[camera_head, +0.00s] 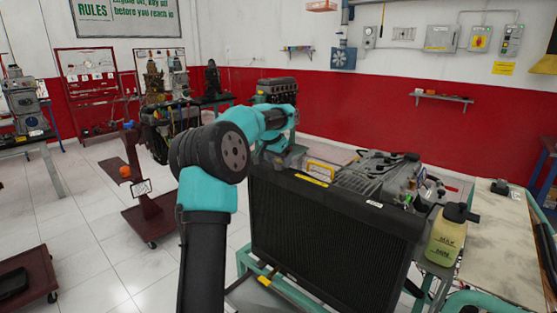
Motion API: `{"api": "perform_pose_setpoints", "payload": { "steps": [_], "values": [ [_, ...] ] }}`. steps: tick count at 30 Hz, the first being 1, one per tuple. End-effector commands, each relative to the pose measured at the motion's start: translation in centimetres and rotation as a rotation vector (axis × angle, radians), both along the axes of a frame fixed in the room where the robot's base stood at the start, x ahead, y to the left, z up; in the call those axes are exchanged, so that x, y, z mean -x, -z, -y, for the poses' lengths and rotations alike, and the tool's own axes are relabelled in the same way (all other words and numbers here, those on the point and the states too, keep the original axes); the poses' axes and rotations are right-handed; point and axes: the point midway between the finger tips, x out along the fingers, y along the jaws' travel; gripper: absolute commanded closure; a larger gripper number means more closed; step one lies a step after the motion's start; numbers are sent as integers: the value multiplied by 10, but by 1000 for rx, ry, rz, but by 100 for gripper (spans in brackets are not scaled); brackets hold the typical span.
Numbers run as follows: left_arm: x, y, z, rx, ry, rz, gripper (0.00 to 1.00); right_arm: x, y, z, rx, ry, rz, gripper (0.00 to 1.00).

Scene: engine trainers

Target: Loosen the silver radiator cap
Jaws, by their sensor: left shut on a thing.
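The black radiator (330,235) stands upright at the front of the engine trainer, with its top edge running across the middle of the view. My left arm comes up from the bottom and bends over to the radiator's top left end. My left gripper (286,157) points down there and is shut at the place of the silver radiator cap. The cap itself is hidden by the gripper, so its turn cannot be seen. My right gripper is not in view.
The grey engine (385,175) sits behind the radiator. A yellowish coolant bottle (446,238) with a black cap stands at the radiator's right. A workbench (505,245) is at the right. A dark red stand (150,205) and open tiled floor lie to the left.

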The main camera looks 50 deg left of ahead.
Motion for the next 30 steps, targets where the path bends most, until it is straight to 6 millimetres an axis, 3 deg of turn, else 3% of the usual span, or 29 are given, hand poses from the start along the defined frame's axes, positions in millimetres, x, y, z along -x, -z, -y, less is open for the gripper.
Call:
{"api": "perform_pose_setpoints", "payload": {
  "steps": [14,30],
  "values": [
    [0,-1,2,-2,-189,2,47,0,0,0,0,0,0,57],
    [-3,-1,5,-2,-678,1,47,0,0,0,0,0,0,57]
  ]
}}
